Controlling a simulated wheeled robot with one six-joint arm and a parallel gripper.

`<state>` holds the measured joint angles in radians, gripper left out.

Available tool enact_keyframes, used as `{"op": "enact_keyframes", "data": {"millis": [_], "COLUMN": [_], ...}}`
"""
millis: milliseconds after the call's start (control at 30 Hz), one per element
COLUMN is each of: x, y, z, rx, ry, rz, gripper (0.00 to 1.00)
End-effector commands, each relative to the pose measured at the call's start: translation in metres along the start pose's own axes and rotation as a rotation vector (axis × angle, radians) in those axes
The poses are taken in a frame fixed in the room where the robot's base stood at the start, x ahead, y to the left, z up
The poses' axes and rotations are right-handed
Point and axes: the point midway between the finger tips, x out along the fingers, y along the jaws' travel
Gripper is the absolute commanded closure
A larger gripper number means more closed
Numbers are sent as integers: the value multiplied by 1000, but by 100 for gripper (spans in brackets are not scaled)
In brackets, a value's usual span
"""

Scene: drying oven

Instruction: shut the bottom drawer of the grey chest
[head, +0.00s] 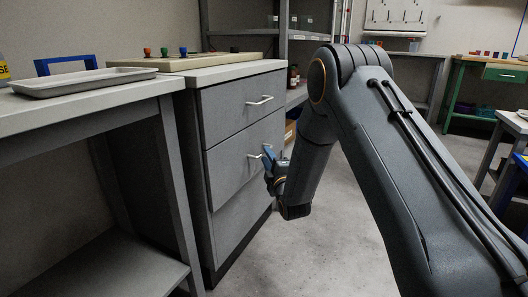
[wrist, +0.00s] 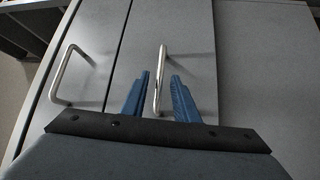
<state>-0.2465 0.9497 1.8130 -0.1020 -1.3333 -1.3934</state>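The grey chest (head: 198,150) has three stacked drawers. The bottom drawer (head: 240,228) looks about flush with the fronts above it; its handle is not seen, and my gripper and arm cover part of that side. My gripper (head: 268,160) is at the middle drawer (head: 228,160), by its handle (head: 255,155). In the wrist view the blue fingers (wrist: 160,85) are apart, one on each side of that bar handle (wrist: 162,65), with gaps visible. The top drawer's handle (wrist: 58,75) is to their left. The plain panel at right (wrist: 265,60) appears to be the bottom drawer.
A bench with a metal tray (head: 85,82) stands left of the chest. A board with coloured knobs (head: 190,60) lies on the chest top. Shelving (head: 282,35) is behind. The floor (head: 325,240) right of the chest is clear; a green bench (head: 462,90) stands far right.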

Motion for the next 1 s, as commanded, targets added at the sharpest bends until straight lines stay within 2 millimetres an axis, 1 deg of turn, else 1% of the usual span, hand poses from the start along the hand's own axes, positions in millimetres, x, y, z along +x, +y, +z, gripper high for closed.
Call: {"op": "enact_keyframes", "data": {"millis": [33, 100, 233, 367, 667, 767, 867, 967, 1000], "x": [-9, -19, -32, -37, -37, -38, -44, -61, -72], "y": [2, 2, 2, 2, 2, 6, 12, 19, 21], "z": [0, -1, -2, -2, -1, 4, 18, 37, 45], "rx": [0, 0, 1, 1, 4, 39, 125, 259, 319], "ry": [-1, 0, 2, 2, 0, -16, -63, -145, -187], "rz": [-3, -2, 0, 3, -1, -36, -119, -240, -290], "gripper": [73, 73, 73, 73, 73, 73, 73, 73, 73]}}
